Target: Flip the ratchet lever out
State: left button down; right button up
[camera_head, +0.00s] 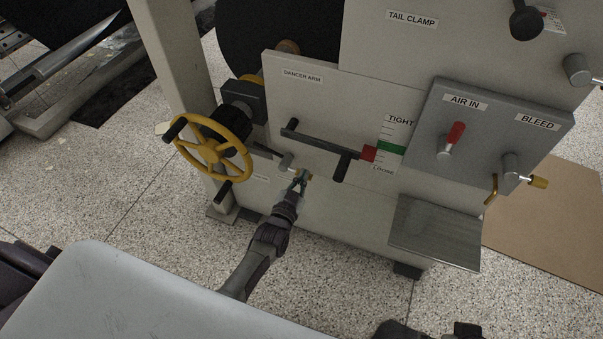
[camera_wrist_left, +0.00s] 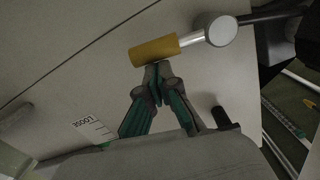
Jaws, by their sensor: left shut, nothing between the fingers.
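The ratchet lever has a round grey hub (camera_head: 287,161) on the machine's front panel, right of the yellow handwheel. The wrist view shows its hub (camera_wrist_left: 220,29), a short metal rod and a yellow grip (camera_wrist_left: 154,51) pointing left. My left gripper (camera_head: 302,177) is at the lever's yellow end in the head view. In the left wrist view its fingertips (camera_wrist_left: 157,69) are together just below the grip, with nothing between them. Whether they touch the grip is unclear. In the head view the fingers partly cover the grip.
The yellow handwheel (camera_head: 212,148) with black handles stands close left of the lever. A grey shelf (camera_head: 436,233) sticks out farther right. The panel below the lever is bare.

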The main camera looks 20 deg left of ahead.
pick_arm(q)
jog(key=shift+a+f+m+y+b, duration=0.2)
jog(key=shift+f+m+b, duration=0.5)
jog(key=shift+f+m, duration=0.6)
jog(key=shift+a+f+m+y+b, duration=0.1)
jog(key=shift+a+f+m+b, duration=0.1)
jog(key=shift+f+m+b, duration=1)
pick_arm(e)
jog(key=w+a+t+y+p, duration=0.1)
jog(key=w+a+t, duration=0.1)
jog(key=w+t, duration=0.2)
jog(key=shift+w+a+r, duration=0.15)
jog(key=shift+w+r, duration=0.1)
jog(key=shift+w, duration=1.25)
pick_arm(q)
jog(key=shift+r+m, duration=0.2)
jog(key=shift+m, duration=0.1)
